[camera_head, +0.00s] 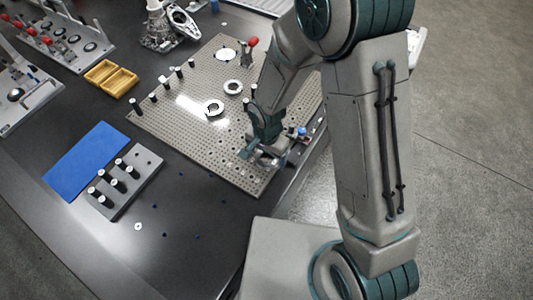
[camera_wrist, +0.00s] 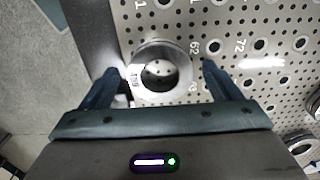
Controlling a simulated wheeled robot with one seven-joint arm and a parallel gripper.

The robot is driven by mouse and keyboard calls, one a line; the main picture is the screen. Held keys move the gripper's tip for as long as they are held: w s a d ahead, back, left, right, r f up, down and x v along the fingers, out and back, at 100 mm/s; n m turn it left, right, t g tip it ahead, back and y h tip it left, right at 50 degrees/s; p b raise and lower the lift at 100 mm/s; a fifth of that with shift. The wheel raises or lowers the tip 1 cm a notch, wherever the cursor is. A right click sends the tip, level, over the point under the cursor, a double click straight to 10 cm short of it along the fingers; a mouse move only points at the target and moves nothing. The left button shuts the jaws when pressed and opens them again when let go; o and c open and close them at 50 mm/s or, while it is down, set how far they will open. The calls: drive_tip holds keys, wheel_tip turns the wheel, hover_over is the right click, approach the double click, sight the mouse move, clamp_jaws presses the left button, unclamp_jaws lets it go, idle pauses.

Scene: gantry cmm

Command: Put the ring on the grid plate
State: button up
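A metal ring (camera_wrist: 152,50) with a printed mark shows in the wrist view, near the edge of the perforated grid plate (camera_wrist: 215,87). Plate holes are visible through its middle. It appears to lie on the plate, though its contact is not clear. My gripper (camera_wrist: 160,67) is open, with one finger on each side of the ring and a gap showing at both sides. In the head view, my gripper (camera_head: 268,156) is low over the near right part of the grid plate (camera_head: 190,130), and the ring there is hidden or too small to make out.
Two other rings (camera_head: 214,108) (camera_head: 233,87) and a white disc (camera_head: 225,55) are on the plate. Dark pins (camera_head: 166,82) stand along its left side. A grey pin block (camera_head: 134,181), blue mat (camera_head: 88,160) and yellow trays (camera_head: 111,77) are left. The front table area is mostly clear.

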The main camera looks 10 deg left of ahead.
drive_tip(key=shift+r, duration=0.15)
wheel_tip(320, 180, up, 12)
drive_tip(key=shift+p, duration=0.4)
drive_tip(key=shift+d+r, duration=0.1)
drive_tip(key=shift+r, duration=0.05)
drive_tip(key=s+d+r+n+t, duration=0.1)
drive_tip(key=s+d+r+n, duration=0.1)
drive_tip(key=d+r, duration=0.5)
drive_tip(key=s+d+r+n+t, duration=0.1)
drive_tip(key=s+d+r, duration=0.4)
drive_tip(key=d, duration=1)
wheel_tip(320, 180, up, 2)
drive_tip(key=shift+s+r+n+t, duration=0.15)
drive_tip(key=shift+n+t, duration=0.25)
drive_tip(key=shift+n, duration=0.3)
